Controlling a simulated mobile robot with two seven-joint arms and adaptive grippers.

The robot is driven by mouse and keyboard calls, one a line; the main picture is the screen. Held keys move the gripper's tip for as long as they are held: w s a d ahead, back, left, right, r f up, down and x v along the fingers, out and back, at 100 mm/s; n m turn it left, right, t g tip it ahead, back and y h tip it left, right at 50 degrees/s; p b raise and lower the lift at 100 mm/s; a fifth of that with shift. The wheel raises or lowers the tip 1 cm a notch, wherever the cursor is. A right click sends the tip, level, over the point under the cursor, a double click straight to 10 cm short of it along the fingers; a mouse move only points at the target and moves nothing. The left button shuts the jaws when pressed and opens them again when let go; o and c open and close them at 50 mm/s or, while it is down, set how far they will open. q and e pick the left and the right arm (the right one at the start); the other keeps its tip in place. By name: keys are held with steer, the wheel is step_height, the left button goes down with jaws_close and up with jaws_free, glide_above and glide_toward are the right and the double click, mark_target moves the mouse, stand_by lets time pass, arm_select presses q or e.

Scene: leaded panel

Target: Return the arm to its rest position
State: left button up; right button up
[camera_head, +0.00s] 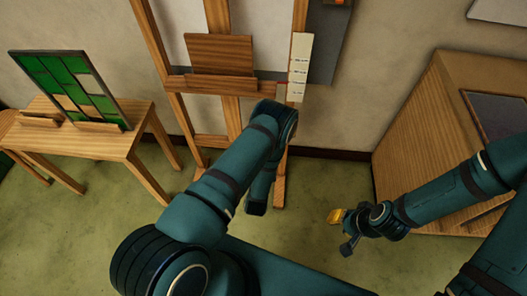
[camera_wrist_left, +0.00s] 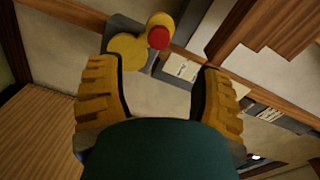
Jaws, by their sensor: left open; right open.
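In the head view my left arm (camera_head: 238,170) reaches up from the bottom, with its bent joint in front of the wooden easel. The left gripper is hidden there. In the left wrist view my left gripper (camera_wrist_left: 160,78) has its two ridged yellow fingers spread wide, with nothing held between them. My right gripper (camera_head: 344,230) hangs over the green floor at the right, open and empty, with one yellow finger showing clearly.
The easel (camera_head: 232,84) holds a wooden board (camera_head: 219,49). A leaded panel (camera_head: 68,90) leans on a wooden table (camera_head: 138,128) at left. A wooden cabinet (camera_head: 405,130) stands at right. A red-topped yellow object (camera_wrist_left: 158,38) lies beyond the left fingers. Floor between the arms is clear.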

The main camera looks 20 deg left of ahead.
stand_by(0.5)
arm_select(q)
steer(key=s+d+r+n+g+h, duration=0.4)
steer(key=s+d+n+g, duration=0.1)
steer(key=s+n+g, duration=0.1)
steer(key=s+d+r+n+g+h, duration=0.4)
steer(key=s+d+n+g, duration=0.2)
steer(key=s+g, duration=0.3)
steer(key=shift+s+d+r+n+h, duration=0.15)
steer(key=shift+s+r+n+h, duration=0.15)
steer(key=shift+s+n, duration=0.75)
steer(key=shift+s+m, duration=0.2)
steer(key=shift+m, duration=0.05)
